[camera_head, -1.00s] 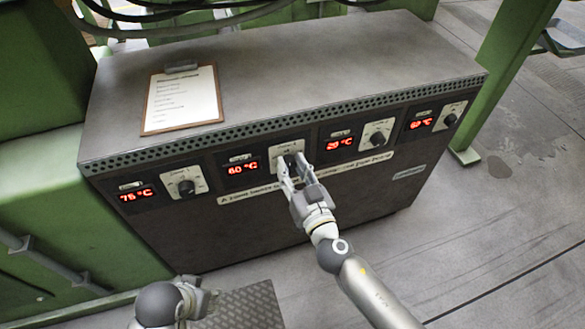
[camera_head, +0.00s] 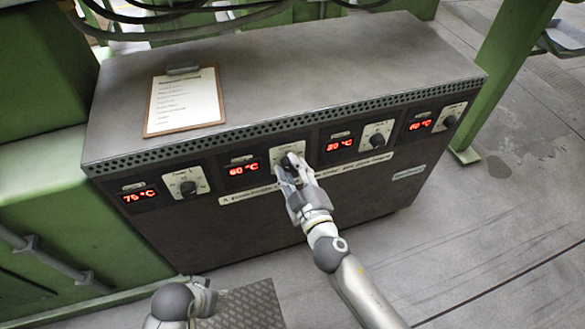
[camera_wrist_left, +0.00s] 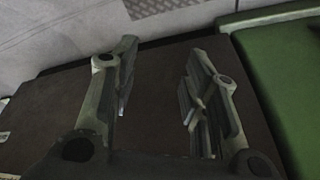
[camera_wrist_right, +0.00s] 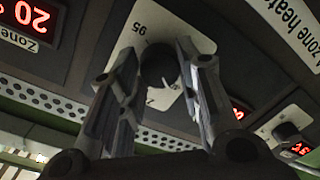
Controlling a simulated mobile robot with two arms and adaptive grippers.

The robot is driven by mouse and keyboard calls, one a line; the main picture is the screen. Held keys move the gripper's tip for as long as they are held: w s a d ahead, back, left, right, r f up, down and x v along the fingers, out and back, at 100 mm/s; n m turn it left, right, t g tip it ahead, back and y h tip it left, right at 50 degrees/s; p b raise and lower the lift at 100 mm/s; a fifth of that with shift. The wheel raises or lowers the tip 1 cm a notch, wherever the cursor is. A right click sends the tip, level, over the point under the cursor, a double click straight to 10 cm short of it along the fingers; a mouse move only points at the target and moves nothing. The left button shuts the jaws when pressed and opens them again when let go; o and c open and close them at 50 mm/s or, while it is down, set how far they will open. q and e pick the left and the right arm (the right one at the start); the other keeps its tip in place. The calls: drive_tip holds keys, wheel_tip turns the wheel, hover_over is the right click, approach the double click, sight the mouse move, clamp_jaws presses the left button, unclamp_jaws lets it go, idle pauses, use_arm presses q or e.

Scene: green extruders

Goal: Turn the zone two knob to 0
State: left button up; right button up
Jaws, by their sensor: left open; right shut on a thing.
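The zone two knob is a dark round knob on a white dial plate (camera_head: 287,149), to the right of the second red display (camera_head: 243,169), which reads 60 °C. In the right wrist view the knob (camera_wrist_right: 158,68) sits between my fingertips. My right gripper (camera_head: 288,166) is shut on this knob, and its fingers hide most of it in the head view. Part of the dial scale, with a 95 mark, shows in the right wrist view. My left gripper (camera_head: 205,298) is open and empty, low in front of the cabinet; its spread fingers show in the left wrist view (camera_wrist_left: 158,85).
A clipboard (camera_head: 185,102) lies on top. Green machine frames stand left and right. Floor at the right is clear.

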drive_tip(key=n, duration=0.2)
drive_tip(key=shift+n, duration=0.3)
drive_tip(key=n, duration=0.2)
drive_tip(key=shift+a+n+h, duration=0.1)
drive_tip(key=shift+n+h, duration=0.2)
drive_tip(key=shift+n, duration=0.1)
drive_tip(key=n, duration=0.5)
drive_tip(key=shift+f+n+p, duration=0.1)
drive_tip(key=shift+n+p, duration=0.2)
drive_tip(key=shift+n, duration=0.1)
use_arm(q)
drive_tip(key=f, duration=0.3)
drive_tip(key=shift+s+a+f, duration=0.1)
drive_tip(key=shift+s, duration=0.1)
use_arm(e)
drive_tip(key=shift+n, duration=0.5)
drive_tip(key=shift+h, duration=0.3)
use_arm(q)
drive_tip(key=shift+s, duration=0.1)
drive_tip(key=shift+s, duration=0.15)
use_arm(e)
drive_tip(key=o, duration=1)
